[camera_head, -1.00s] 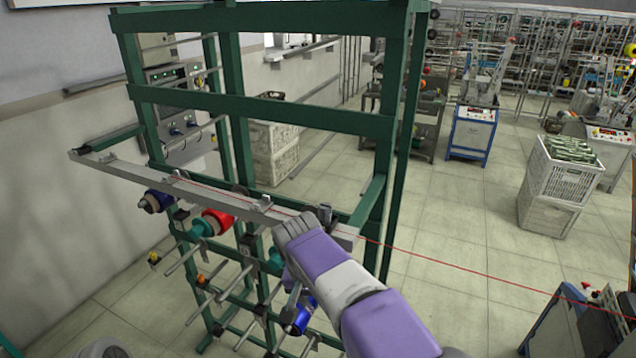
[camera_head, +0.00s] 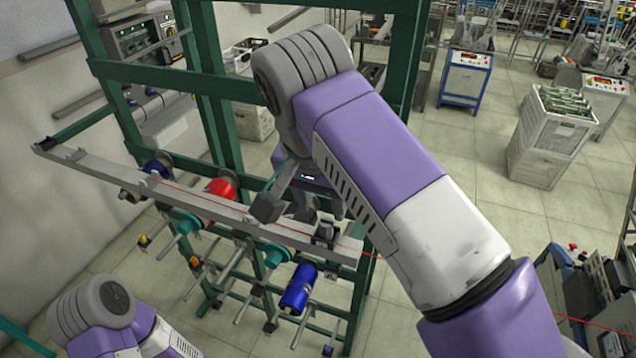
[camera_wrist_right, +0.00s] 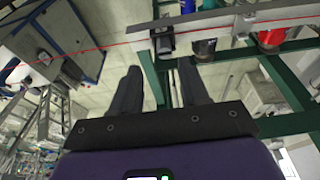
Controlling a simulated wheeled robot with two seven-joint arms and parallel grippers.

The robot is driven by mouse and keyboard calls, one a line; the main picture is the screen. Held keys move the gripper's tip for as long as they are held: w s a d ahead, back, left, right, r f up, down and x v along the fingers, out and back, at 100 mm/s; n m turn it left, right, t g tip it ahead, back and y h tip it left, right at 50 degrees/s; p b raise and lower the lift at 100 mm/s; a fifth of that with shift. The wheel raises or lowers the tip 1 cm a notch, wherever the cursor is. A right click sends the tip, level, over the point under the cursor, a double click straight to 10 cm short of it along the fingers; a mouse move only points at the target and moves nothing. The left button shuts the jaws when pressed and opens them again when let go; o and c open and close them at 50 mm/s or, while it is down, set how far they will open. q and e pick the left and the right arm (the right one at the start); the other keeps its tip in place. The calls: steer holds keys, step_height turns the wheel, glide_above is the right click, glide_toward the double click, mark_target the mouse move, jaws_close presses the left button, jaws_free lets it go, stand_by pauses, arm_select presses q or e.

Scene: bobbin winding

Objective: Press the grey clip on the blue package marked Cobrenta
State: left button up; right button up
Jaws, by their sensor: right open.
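A blue package (camera_head: 298,290) sits on a peg below the right end of the grey rail. I cannot read any marking on it. A dark grey clip (camera_head: 325,233) sits on the rail above the blue package; a similar dark clip-like part shows on the rail in the wrist view (camera_wrist_right: 162,43). My right gripper (camera_head: 303,206) hangs over the rail, just left of the clip and apart from it as far as I can tell. In the wrist view the right fingers (camera_wrist_right: 159,88) are spread with nothing between them. My left arm shows at bottom left, its gripper out of view.
The grey rail (camera_head: 110,170) carries a red thread and is fixed to a green frame (camera_head: 215,95). A red package (camera_head: 221,188) and a dark blue one (camera_head: 158,166) sit farther left, among several bare pegs.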

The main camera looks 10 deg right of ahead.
mark_target(325, 224)
steer(key=f, duration=0.1)
steer(key=w+f+b, duration=0.2)
steer(key=shift+d+f, duration=0.25)
steer(key=shift+f, duration=0.15)
steer(key=b+x, duration=0.3)
steer(key=shift+s+f, duration=0.2)
steer(key=shift+f, duration=0.2)
steer(key=shift+w+d+f+b, duration=0.15)
steer(key=shift+w+f+b, duration=0.2)
steer(key=shift+b, duration=0.15)
steer(key=shift+s+r, duration=0.1)
steer(key=shift+s, duration=0.1)
jaws_close()
step_height(325, 224, up, 5)
steer(key=p, duration=0.4)
steer(key=shift+f, duration=0.25)
